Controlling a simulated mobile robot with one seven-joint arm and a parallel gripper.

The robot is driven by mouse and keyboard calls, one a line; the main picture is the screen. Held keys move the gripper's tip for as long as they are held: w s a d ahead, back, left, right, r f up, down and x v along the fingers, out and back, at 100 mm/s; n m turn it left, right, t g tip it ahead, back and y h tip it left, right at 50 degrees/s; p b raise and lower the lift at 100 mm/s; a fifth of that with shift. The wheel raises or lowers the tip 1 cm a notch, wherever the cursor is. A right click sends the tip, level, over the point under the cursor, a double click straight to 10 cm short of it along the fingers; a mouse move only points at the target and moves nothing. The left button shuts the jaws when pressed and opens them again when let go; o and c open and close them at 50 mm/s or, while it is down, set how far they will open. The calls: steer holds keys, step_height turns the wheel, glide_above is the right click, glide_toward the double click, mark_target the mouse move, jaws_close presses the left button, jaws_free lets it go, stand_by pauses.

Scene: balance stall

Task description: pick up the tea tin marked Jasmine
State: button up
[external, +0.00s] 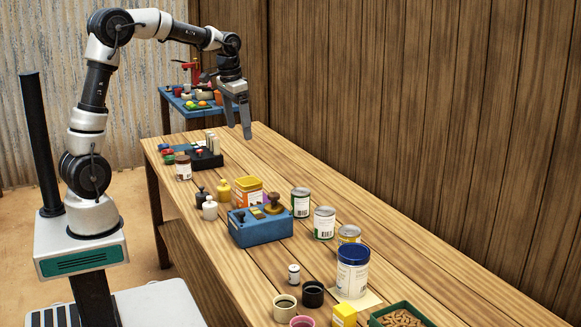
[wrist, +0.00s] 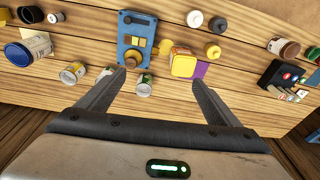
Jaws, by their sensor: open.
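No label reading Jasmine is legible in either view. A yellow-orange tin (external: 248,192) with a pale label stands upright on the wooden table, behind the blue box. The wrist view shows its yellow lid (wrist: 183,66) just ahead of the right fingertip, beside a purple patch. Several metal cans with labels also stand on the table, such as one with a white label (external: 301,203); I cannot tell whether any is the Jasmine tin. My gripper (external: 238,131) is open and empty, fingers pointing down, well above the table. Its two fingers show apart in the wrist view (wrist: 158,78).
A blue box (external: 258,233) with a stamp and small blocks stands beside the yellow tin. Small weights (external: 209,208) stand left of it. A large blue-lidded tin (external: 352,275), cups and a green tray (external: 383,318) crowd the near end. The table's wall side is clear.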

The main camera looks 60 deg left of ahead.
steer(key=g+b, duration=0.2)
glide_above(248, 181)
step_height(248, 181, down, 14)
steer(key=shift+h, duration=0.3)
step_height(248, 181, down, 12)
steer(key=shift+r+b, duration=0.1)
steer(key=shift+b, duration=0.7)
steer(key=shift+w+a+f, duration=0.1)
steer(key=shift+f, duration=1.35)
steer(key=shift+w+a+f, duration=0.1)
steer(key=shift+f, duration=1.3)
steer(key=c, duration=1.3)
steer(key=shift+r, duration=0.1)
